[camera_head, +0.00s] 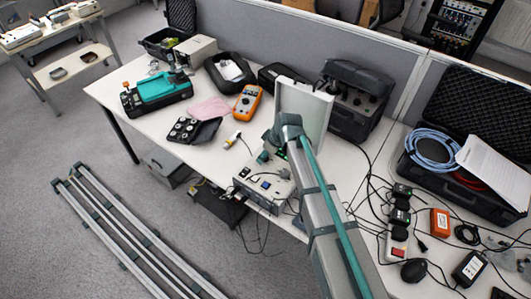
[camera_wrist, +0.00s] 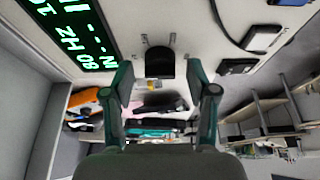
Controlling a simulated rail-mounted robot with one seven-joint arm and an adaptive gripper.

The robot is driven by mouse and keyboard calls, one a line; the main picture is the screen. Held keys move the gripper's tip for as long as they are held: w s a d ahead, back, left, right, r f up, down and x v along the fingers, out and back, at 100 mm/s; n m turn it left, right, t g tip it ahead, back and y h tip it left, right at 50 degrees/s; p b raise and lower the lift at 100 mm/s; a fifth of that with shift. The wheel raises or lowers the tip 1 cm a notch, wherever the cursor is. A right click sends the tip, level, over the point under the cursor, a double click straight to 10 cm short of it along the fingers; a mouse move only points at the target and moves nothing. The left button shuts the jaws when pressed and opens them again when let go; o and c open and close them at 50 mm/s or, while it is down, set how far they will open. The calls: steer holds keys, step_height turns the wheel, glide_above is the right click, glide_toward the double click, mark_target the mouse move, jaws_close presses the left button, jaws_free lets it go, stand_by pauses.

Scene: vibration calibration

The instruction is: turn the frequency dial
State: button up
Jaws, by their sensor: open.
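The calibration unit (camera_head: 262,190) is a light box with a control face near the table's front edge, partly covered by my arm. In the wrist view its panel shows a green lit display (camera_wrist: 78,35) reading 80 Hz, seen turned over. A black knob (camera_wrist: 160,64), likely the frequency dial, sticks out of the panel. My gripper (camera_wrist: 159,80) is open, with one teal finger on each side of the space in line with the knob. I cannot tell whether either finger touches it. In the head view my gripper (camera_head: 266,156) is small and partly hidden over the unit.
An upright white panel (camera_head: 303,112) stands just behind my arm. An orange meter (camera_head: 247,103), a teal device (camera_head: 157,93) and a black tray (camera_head: 190,130) lie to the left. Cables and adapters (camera_head: 399,215) crowd the right. A grey divider (camera_head: 280,52) runs behind.

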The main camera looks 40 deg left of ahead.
steer(key=shift+a+f, duration=0.1)
steer(key=shift+f, duration=0.1)
jaws_close()
stand_by(0.3)
